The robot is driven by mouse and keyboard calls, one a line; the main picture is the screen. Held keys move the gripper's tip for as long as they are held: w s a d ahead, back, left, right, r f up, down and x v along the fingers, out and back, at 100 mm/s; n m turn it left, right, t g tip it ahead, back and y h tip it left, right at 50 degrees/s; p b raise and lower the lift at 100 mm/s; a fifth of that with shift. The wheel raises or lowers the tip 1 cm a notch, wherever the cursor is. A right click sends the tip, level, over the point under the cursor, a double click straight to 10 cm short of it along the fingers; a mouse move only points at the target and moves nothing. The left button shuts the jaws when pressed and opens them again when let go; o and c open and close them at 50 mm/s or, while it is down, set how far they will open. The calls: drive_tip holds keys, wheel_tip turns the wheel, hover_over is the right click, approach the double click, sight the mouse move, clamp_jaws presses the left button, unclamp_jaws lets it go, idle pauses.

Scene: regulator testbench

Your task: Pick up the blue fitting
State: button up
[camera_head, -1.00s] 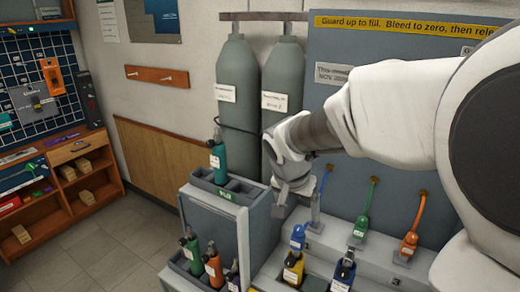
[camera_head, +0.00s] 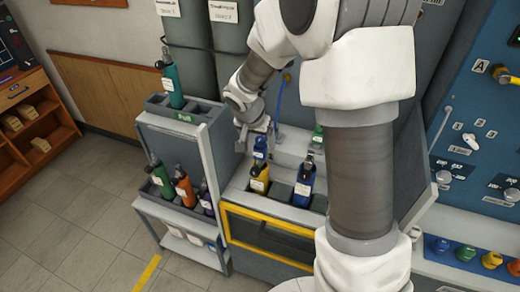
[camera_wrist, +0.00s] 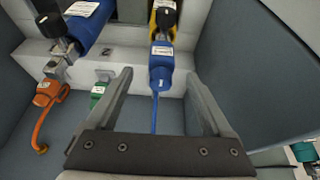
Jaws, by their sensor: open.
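In the wrist view the blue fitting (camera_wrist: 162,72) carries a white label and lies between the tips of my gripper's two fingers (camera_wrist: 158,83), with a gap on each side. Its hose runs down between the fingers. In the head view my gripper (camera_head: 256,129) is open and empty beside the fitting; my arm hides part of the bench. I cannot tell the exact depth between fingers and fitting.
A blue bottle (camera_head: 304,183) stands right of the yellow one. The green fitting (camera_wrist: 97,95) and orange fitting (camera_wrist: 45,95) lie left in the wrist view. A grey rack (camera_head: 207,115) with several bottles stands left. Large grey cylinders (camera_head: 185,40) stand behind.

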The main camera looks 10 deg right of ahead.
sight(260, 146)
drive_tip(key=shift+w+p+x, duration=0.1)
drive_tip(key=shift+p+x, duration=0.05)
drive_tip(key=shift+x, duration=1.15)
drive_tip(key=shift+w+p+x, duration=0.15)
drive_tip(key=shift+x, duration=1.2)
drive_tip(key=shift+r, duration=0.1)
clamp_jaws()
